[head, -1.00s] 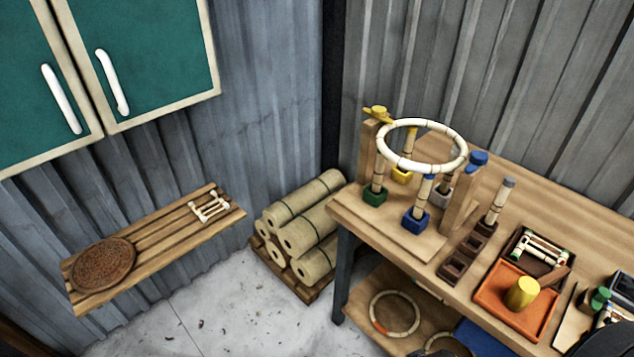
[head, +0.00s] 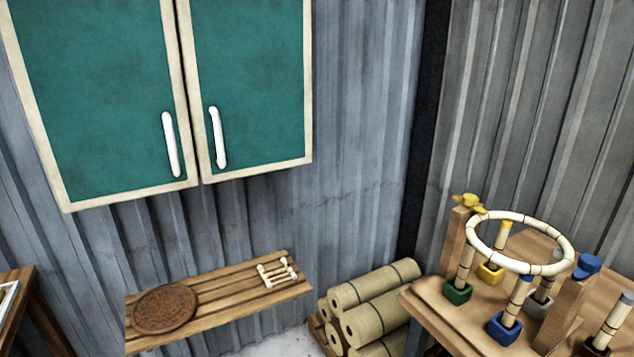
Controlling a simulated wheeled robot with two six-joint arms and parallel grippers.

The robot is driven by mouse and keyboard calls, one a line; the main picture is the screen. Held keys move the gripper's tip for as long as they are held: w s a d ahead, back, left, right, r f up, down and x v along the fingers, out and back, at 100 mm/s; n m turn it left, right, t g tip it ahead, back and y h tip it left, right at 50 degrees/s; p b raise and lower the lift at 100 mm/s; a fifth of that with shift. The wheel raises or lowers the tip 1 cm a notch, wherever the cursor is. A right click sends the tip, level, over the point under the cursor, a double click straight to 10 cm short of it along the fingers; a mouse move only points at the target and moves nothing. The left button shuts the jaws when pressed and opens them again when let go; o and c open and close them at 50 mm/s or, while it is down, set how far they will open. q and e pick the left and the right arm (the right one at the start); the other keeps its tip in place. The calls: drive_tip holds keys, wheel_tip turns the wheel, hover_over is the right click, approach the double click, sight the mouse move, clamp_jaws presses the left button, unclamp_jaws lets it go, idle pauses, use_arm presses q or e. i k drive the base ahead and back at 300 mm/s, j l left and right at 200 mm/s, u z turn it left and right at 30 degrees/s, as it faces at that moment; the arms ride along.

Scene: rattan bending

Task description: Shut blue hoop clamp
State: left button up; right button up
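The blue hoop clamp (head: 587,263) sits on top of a wooden post (head: 562,312) at the right of the bench, beside the pale rattan hoop (head: 520,268). Whether the clamp is open or shut is too small to tell. The hoop rests level above several short rattan uprights in coloured blocks, among them a blue block (head: 503,328) and a green block (head: 457,292). A yellow clamp (head: 468,202) tops another post at the hoop's far left side. Neither of my grippers is in view.
The wooden bench (head: 436,322) fills the lower right. Rolled bundles (head: 372,300) are stacked left of it. A slatted shelf (head: 226,309) holds a round woven mat (head: 166,309) and a small rattan frame (head: 278,272). A green cupboard (head: 95,90) hangs above, shut.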

sight(588, 264)
drive_tip(key=z, duration=1.65)
